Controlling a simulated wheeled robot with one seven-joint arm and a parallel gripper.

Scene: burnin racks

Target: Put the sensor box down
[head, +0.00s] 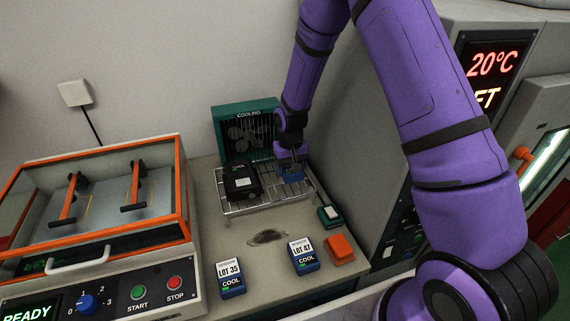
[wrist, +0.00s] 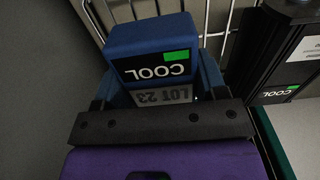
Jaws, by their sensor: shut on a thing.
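My gripper (head: 291,163) is over the right part of the wire rack (head: 262,202), in front of the cooling fan unit. It is shut on a blue sensor box (head: 293,175), mostly hidden by the gripper in the head view. In the wrist view the sensor box (wrist: 152,38) fills the space between the fingers and shows a green mark, "COOL" and "LOT 23". The rack wires (wrist: 216,35) show close behind it. I cannot tell whether the box touches the rack.
A black box (head: 242,181) marked COOL stands on the rack's left part, beside my gripper. The teal fan unit (head: 232,117) stands behind. Blue boxes LOT 35 (head: 231,279) and LOT 47 (head: 303,255), an orange block (head: 339,249) and a green block (head: 329,216) are in front.

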